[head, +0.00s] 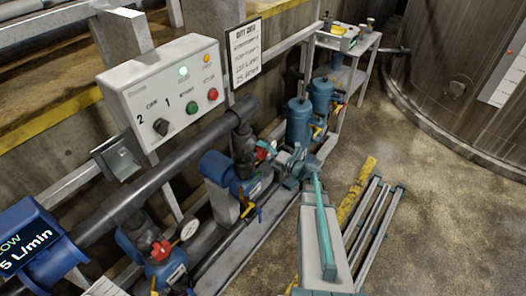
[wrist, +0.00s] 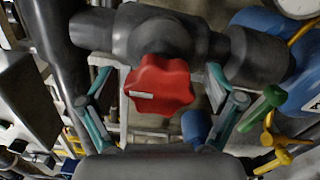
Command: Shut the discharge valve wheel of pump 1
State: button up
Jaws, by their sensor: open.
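A red lobed valve wheel (wrist: 160,87) with a pale mark sits on a dark grey valve body (wrist: 160,35) in the middle of the wrist view. My gripper (wrist: 161,104) is open, with one teal finger on each side of the wheel and gaps between; the wheel is not gripped. In the head view my gripper (head: 285,161) is at the farther blue pump (head: 221,172), beside the red wheel (head: 264,149), which it partly hides. A second red wheel (head: 161,250) is on the nearer blue pump (head: 168,272). No pump number is legible.
A control box (head: 170,90) with a lit green lamp stands behind the thick dark pipe (head: 170,165). A green handle (wrist: 262,108) and a yellow handle (wrist: 275,145) are close to the right finger. Blue canisters (head: 299,122) stand beyond my gripper.

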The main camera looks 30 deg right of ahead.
jog(key=v, duration=1.2)
dwell(0.4)
jog(key=s+a+f+n+g+b, duration=0.1)
jog(key=s+a+f+n+g, duration=0.55)
jog(key=f+n, duration=0.55)
jog(key=s+a+f+n+g+b, duration=0.2)
jog(key=s+a+f+n+g, duration=0.55)
jog(key=n, duration=0.65)
jog(key=s+a+f+n+g+h+b, duration=0.3)
jog(key=s+a+f+n+g+h, duration=0.1)
jog(key=s+f+n, duration=0.6)
jog(key=s+a+f+n+g+h+b, duration=0.4)
jog(key=s+a+f+n, duration=0.3)
jog(key=s, duration=0.5)
notch_tip(320, 180, down, 4)
jog(key=n, duration=0.2)
jog(key=shift+s+r+n+g, duration=0.2)
jog(key=shift+s+n+g, duration=0.2)
